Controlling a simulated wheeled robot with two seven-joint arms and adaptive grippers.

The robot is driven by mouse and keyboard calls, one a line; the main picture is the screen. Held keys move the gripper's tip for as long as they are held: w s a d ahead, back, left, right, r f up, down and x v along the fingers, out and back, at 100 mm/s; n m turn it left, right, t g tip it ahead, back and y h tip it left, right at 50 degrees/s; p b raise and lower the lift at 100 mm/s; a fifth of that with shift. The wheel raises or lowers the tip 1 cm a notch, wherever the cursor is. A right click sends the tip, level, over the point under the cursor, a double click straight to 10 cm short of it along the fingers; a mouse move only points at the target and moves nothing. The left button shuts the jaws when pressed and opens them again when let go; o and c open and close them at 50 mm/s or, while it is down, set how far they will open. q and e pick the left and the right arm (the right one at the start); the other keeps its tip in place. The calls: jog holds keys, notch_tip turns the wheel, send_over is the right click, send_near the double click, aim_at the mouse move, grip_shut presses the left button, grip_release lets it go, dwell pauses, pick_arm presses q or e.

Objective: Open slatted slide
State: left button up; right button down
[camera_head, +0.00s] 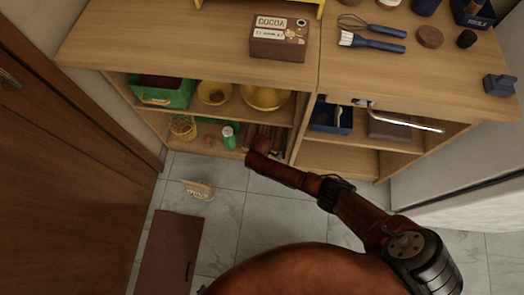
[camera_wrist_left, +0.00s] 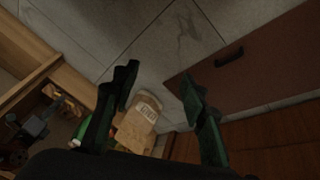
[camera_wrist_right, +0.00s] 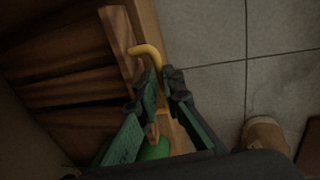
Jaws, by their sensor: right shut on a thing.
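The slatted slide (camera_wrist_right: 65,95) shows in the right wrist view as brown wooden slats at the left, with a lighter wooden edge beside them. A bent yellow handle (camera_wrist_right: 148,50) stands out at that edge. My right gripper (camera_wrist_right: 163,82) is shut on the yellow handle, with its green and black fingers on either side of it. In the head view my right arm reaches from the lower right to the lower shelf and hides much of the slats (camera_head: 277,143). My left gripper (camera_wrist_left: 162,85) is open in the left wrist view, with nothing between its fingers.
A wooden shelf unit holds a green bin (camera_head: 165,95), yellow bowls (camera_head: 265,97) and a green bottle (camera_head: 229,137). A cocoa box (camera_head: 279,45) stands on its top. A beige bag (camera_head: 197,189) and a brown panel (camera_head: 170,250) lie on the tiled floor.

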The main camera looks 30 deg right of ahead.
jog(key=shift+s, duration=0.15)
pick_arm(q)
jog(key=s+a+r+g+y+p, duration=0.2)
jog(key=s+a+r+g+p, duration=0.2)
jog(key=s+a+r+p, duration=0.4)
notch_tip(320, 180, down, 12)
jog(key=s+p, duration=0.1)
jog(key=s, duration=0.1)
jog(key=shift+s+a+g+y+p, duration=0.3)
jog(key=shift+s+a+p, duration=0.05)
jog(key=shift+a, duration=0.05)
pick_arm(e)
jog(key=s+a, duration=0.6)
jog(key=s, duration=0.3)
jog(key=s+a, duration=0.6)
jog(key=s, duration=0.4)
jog(key=shift+a, duration=0.3)
jog(key=shift+f, duration=0.1)
jog(key=c, duration=2.3)
grip_release()
jog(key=shift+w, duration=0.1)
